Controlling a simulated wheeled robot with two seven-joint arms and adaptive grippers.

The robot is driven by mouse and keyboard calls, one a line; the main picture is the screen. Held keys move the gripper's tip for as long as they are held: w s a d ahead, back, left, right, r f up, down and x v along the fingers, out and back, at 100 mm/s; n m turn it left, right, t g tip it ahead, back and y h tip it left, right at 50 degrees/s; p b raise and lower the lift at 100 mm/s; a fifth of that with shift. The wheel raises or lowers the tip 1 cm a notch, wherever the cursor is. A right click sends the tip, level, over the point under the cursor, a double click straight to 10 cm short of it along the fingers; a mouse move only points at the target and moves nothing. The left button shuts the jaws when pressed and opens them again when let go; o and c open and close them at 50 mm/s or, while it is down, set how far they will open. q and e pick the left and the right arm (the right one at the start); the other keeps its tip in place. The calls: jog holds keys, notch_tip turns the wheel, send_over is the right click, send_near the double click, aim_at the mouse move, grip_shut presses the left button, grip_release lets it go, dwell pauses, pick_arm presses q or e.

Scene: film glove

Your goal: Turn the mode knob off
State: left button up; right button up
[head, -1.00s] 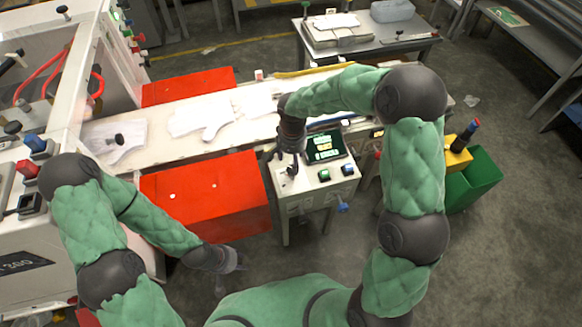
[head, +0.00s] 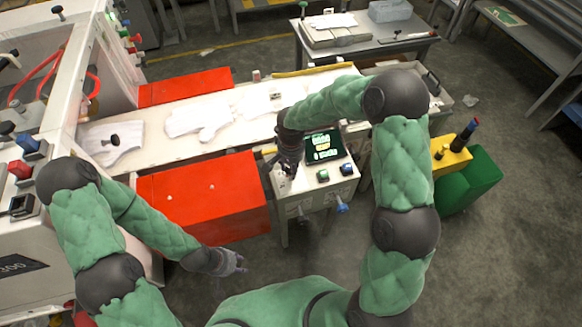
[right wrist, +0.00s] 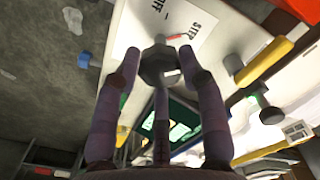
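The mode knob (right wrist: 158,62) is a dark grey, faceted knob on a white panel in the right wrist view. "OFF" and "STEP" lettering stands beside it, and a small red mark (right wrist: 176,37) lies near "STEP". The fingers of my right gripper (right wrist: 160,57) stand apart around the knob; whether they touch it I cannot tell. In the head view my right gripper (head: 285,176) points down at the left part of the control panel (head: 310,192) and hides the knob. My left gripper (head: 238,263) is low, away from the panel, empty with fingers spread.
The panel also carries a lit display (head: 322,148), a green button (head: 323,175), another button (head: 347,169) and a blue knob (head: 341,205) on its front. A red box (head: 205,195) stands close on the left. A conveyor with white gloves (head: 200,118) runs behind.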

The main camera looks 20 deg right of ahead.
jog(key=shift+s+a+f+n, duration=0.1)
jog(key=shift+s+n, duration=0.1)
jog(key=shift+n, duration=0.1)
jog(key=n+p, duration=0.1)
jog(key=n, duration=0.4)
jog(key=shift+s+p, duration=0.1)
jog(key=shift+p, duration=0.25)
jog(key=n+p, duration=0.1)
jog(key=n, duration=0.3)
jog(key=shift+n+p, duration=0.5)
jog(key=shift+n, duration=0.6)
jog(key=shift+s+f, duration=0.1)
jog(key=shift+f, duration=0.05)
jog(key=o, duration=1)
jog(key=shift+o, duration=0.7)
jog(key=shift+w+r, duration=0.2)
